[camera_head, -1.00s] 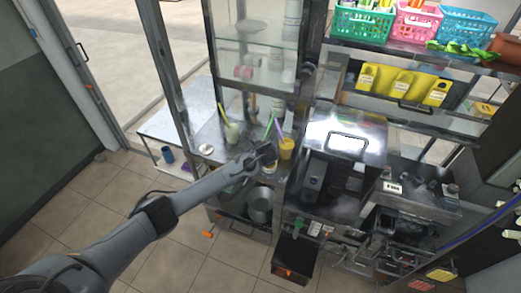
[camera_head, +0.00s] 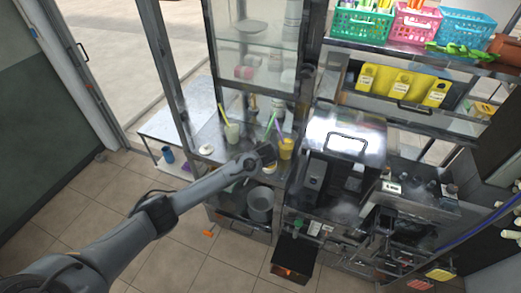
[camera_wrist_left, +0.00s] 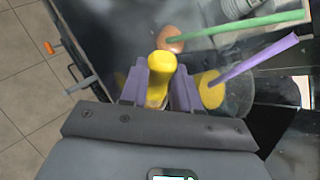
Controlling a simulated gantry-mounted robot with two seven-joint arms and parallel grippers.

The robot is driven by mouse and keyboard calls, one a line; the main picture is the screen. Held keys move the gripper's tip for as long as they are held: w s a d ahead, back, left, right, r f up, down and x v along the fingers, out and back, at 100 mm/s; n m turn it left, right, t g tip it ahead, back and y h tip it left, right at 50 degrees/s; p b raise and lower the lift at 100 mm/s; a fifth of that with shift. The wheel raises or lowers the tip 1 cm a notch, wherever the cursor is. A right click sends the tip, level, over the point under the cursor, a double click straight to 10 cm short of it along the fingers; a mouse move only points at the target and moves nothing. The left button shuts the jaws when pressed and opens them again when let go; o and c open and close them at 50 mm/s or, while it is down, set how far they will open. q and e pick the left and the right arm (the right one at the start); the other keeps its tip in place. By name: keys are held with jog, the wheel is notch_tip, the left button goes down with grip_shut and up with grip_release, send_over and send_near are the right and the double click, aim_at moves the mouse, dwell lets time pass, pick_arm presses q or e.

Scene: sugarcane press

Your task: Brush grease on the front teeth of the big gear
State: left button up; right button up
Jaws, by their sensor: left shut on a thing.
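My left gripper (camera_head: 265,154) is over the counter below the glass cabinet. In the left wrist view its two purple-grey fingers (camera_wrist_left: 160,88) are shut on a yellow rounded handle (camera_wrist_left: 160,65). The handle's lower end is hidden between the fingers, so I cannot tell whether bristles are there. A small yellow-topped pot (camera_head: 269,168) stands just below the gripper in the head view. I cannot make out the big gear or its teeth in either view. My right gripper is not in view.
A pale cup (camera_head: 232,132) stands to the left. The metal machine (camera_head: 346,140) is to the right. A grey bucket (camera_head: 260,204) sits below.

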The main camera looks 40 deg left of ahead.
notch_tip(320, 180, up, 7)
jog(key=p, duration=0.6)
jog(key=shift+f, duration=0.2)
dwell(0.5)
